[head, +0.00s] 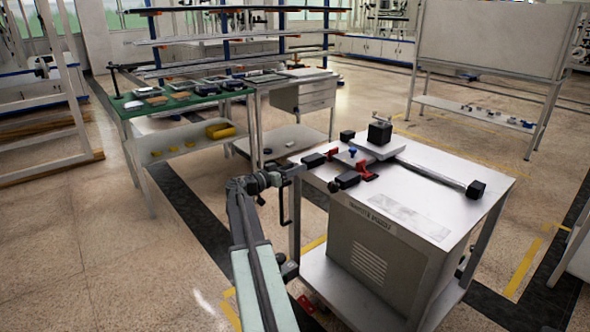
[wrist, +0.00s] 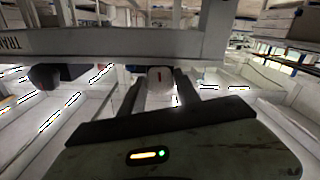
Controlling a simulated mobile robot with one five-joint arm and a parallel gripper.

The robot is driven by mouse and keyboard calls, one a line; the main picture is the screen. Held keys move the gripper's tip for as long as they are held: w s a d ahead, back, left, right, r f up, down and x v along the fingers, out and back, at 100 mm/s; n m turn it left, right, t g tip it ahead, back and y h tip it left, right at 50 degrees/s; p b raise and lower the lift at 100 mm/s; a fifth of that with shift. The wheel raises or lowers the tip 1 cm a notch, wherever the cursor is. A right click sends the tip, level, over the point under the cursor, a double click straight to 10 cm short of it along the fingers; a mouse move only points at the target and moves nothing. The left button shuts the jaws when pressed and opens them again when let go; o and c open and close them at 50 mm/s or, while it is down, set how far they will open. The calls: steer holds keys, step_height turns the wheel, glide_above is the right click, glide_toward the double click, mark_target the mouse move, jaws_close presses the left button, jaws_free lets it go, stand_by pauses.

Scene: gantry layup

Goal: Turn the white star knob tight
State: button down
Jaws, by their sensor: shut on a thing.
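The knob cannot be made out there.
A grey lettered beam (wrist: 110,41) crosses above the knob in the wrist view. Red clamps (head: 366,172), a blue knob (head: 352,151) and a black block (head: 379,132) are on the cart. A green-topped table (head: 180,102) stands behind left. The left floor is clear.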

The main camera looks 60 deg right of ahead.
steer(key=shift+f, duration=0.1)
steer(key=c, duration=0.9)
jaws_free()
steer(key=shift+a, duration=0.1)
steer(key=v, duration=0.7)
steer(key=shift+w+a, duration=0.15)
steer(key=shift+a, duration=0.15)
